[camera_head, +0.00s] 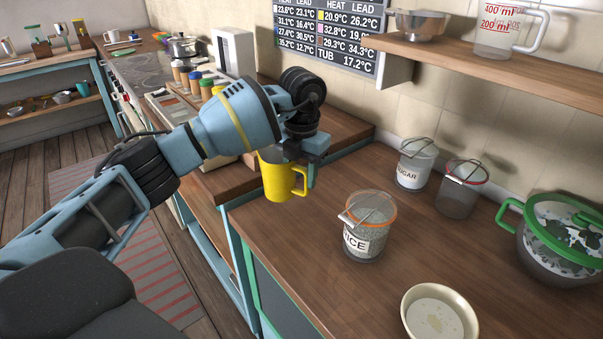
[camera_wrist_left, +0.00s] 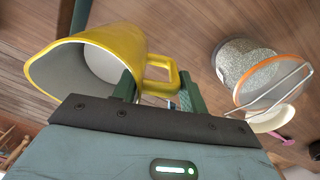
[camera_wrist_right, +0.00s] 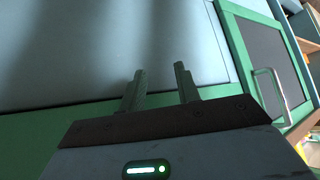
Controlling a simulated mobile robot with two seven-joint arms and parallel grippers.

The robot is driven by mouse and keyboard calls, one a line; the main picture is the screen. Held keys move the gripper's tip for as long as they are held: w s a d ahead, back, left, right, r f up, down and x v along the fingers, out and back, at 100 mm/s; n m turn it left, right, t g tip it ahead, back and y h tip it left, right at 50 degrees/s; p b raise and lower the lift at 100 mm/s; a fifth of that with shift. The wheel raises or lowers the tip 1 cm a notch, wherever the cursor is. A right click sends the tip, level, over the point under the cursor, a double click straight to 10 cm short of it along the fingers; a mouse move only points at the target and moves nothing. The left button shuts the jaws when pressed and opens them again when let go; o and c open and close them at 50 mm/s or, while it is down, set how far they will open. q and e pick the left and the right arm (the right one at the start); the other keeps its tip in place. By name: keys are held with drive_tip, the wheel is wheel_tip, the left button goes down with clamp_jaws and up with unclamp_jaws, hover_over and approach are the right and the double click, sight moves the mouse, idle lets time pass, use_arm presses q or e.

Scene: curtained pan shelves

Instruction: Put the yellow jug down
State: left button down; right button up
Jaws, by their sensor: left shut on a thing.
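The yellow jug (camera_head: 285,183) hangs upright under my left gripper (camera_head: 300,154), near the left end of the wooden counter (camera_head: 310,275). In the left wrist view the jug (camera_wrist_left: 130,48) shows its open mouth and grey inside, with its handle between the fingers of my left gripper (camera_wrist_left: 158,88). The left gripper is shut on the jug. I cannot tell whether the jug's base touches the wood. My right gripper (camera_wrist_right: 161,82) shows only in the right wrist view; it is open and empty, in front of pale blue panels.
A rice jar (camera_head: 368,228) stands right of the jug, with a cream bowl (camera_head: 440,314) in front. A sugar jar (camera_head: 415,164), a red-rimmed jar (camera_head: 461,190) and a green-lidded pot (camera_head: 562,240) stand farther right. Bare counter lies between jug and rice jar.

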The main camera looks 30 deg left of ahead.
sight(301, 191)
use_arm(q)
drive_tip(key=shift+f, duration=2.45)
drive_tip(key=shift+f, duration=0.15)
drive_tip(key=shift+f, duration=0.6)
drive_tip(key=shift+f, duration=0.3)
drive_tip(key=c, duration=0.7)
unclamp_jaws()
wheel_tip(301, 191, up, 8)
drive_tip(key=shift+d+f+b, duration=0.1)
drive_tip(key=shift+b, duration=0.2)
